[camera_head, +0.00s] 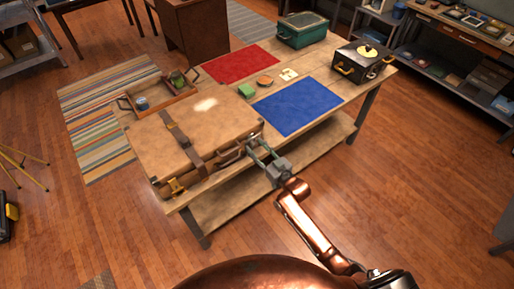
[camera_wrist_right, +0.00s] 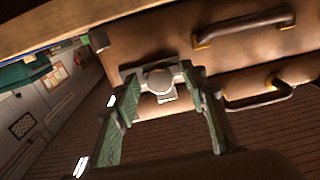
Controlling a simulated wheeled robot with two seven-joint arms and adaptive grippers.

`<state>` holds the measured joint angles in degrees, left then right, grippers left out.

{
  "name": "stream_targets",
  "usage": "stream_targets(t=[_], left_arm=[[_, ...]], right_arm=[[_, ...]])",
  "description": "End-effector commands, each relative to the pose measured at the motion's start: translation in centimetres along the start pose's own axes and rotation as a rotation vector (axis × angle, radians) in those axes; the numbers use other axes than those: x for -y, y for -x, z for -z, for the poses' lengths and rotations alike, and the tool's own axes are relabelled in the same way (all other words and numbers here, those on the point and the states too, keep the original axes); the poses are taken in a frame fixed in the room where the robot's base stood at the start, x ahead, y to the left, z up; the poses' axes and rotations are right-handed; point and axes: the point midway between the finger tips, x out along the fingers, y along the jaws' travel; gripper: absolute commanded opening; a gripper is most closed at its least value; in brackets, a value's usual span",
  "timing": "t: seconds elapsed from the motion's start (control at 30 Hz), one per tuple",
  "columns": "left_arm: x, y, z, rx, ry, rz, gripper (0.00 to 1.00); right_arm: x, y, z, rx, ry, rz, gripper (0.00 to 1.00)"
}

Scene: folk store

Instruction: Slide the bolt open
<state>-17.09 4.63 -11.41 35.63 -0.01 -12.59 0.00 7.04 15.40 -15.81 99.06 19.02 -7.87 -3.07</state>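A brown leather suitcase (camera_head: 165,130) lies closed on the near-left part of the wooden table. Its front side fills much of the right wrist view (camera_wrist_right: 240,55). A bolt (camera_wrist_right: 160,82) with a round pale knob on a metal plate sits on that side; in the head view it is too small to make out. My right gripper (camera_head: 257,146) is at the suitcase's front right corner. In the right wrist view its green-grey fingers (camera_wrist_right: 160,92) are apart, one on each side of the knob. Contact with the knob cannot be told. My left gripper is out of view.
The suitcase's handle (camera_wrist_right: 262,95) is close beside the right finger. On the table (camera_head: 335,83) are a blue mat (camera_head: 291,107), a red mat (camera_head: 238,64), a wooden tray (camera_head: 146,114), a green box (camera_head: 302,30) and a black box (camera_head: 365,62). Floor in front is clear.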

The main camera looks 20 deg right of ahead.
Motion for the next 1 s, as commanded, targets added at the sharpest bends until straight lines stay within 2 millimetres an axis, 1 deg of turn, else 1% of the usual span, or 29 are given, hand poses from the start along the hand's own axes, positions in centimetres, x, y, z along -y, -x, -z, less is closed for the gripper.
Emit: stream_targets(t=[0.17,0.77,1.0], left_arm=[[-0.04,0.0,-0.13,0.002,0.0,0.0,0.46],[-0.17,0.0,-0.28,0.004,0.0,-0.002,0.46],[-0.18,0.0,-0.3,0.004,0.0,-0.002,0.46]], right_arm=[[-0.02,0.01,0.01,0.0,0.0,0.0,0.4],[-0.08,0.07,-0.01,0.0,0.001,-0.001,0.0],[-0.09,0.08,-0.01,0.0,0.001,-0.001,0.0]])
